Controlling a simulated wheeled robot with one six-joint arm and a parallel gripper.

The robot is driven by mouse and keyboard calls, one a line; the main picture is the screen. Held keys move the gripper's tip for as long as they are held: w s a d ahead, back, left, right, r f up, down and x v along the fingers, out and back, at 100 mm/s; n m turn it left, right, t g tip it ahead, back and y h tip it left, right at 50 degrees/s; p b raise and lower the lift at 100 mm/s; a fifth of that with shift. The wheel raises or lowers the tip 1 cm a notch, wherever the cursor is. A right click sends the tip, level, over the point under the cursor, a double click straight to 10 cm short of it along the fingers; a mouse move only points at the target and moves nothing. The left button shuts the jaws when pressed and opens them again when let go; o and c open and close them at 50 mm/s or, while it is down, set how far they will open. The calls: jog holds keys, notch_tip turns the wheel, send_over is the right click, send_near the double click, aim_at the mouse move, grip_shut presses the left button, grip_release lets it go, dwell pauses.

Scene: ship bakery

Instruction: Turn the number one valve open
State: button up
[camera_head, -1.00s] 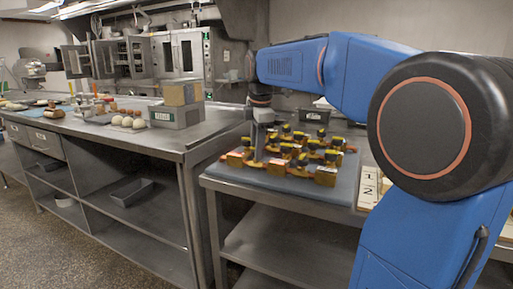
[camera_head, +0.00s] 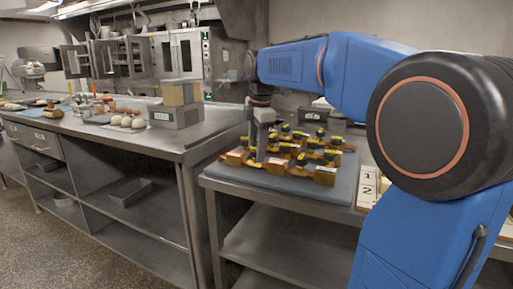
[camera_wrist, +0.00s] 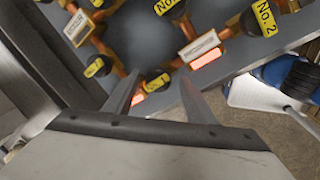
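Several brass valves (camera_head: 325,175) with black and yellow handles stand in rows on a grey-blue board on the right-hand steel table. My gripper (camera_head: 261,158) points down among the valves at the left part of the board. In the wrist view my gripper's two fingers (camera_wrist: 160,78) are apart. A yellow-labelled handle (camera_wrist: 158,83) shows between the fingertips; its number is not readable and contact is not clear. A handle labelled No. 2 (camera_wrist: 265,16) is at the upper right. Other yellow labels are cut off or blurred. I cannot pick out the number one valve.
Other valve handles stand close around my fingers. A small dark box (camera_head: 315,114) is behind the board. The left counter (camera_head: 165,142) holds a grey box (camera_head: 175,116) and several round dough pieces (camera_head: 126,122).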

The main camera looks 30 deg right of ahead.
jog(key=v, duration=1.7)
jog(key=shift+r, duration=0.2)
jog(key=shift+s, duration=0.1)
jog(key=s+a+f+m, duration=0.2)
jog(key=s+f+m, duration=0.3)
jog(key=s+f, duration=0.3)
jog(key=s+a+f+m+t, duration=0.1)
jog(key=s+f+m, duration=0.5)
jog(key=f, duration=1)
jog(key=s+a+f+m+t, duration=0.1)
jog(key=s+a+f+m, duration=0.2)
jog(key=s+f, duration=0.9)
jog(key=f+m, duration=0.1)
jog(key=m, duration=0.1)
jog(key=shift+a+m, duration=0.25)
jog(key=shift+m, duration=0.15)
jog(key=shift+r, duration=0.1)
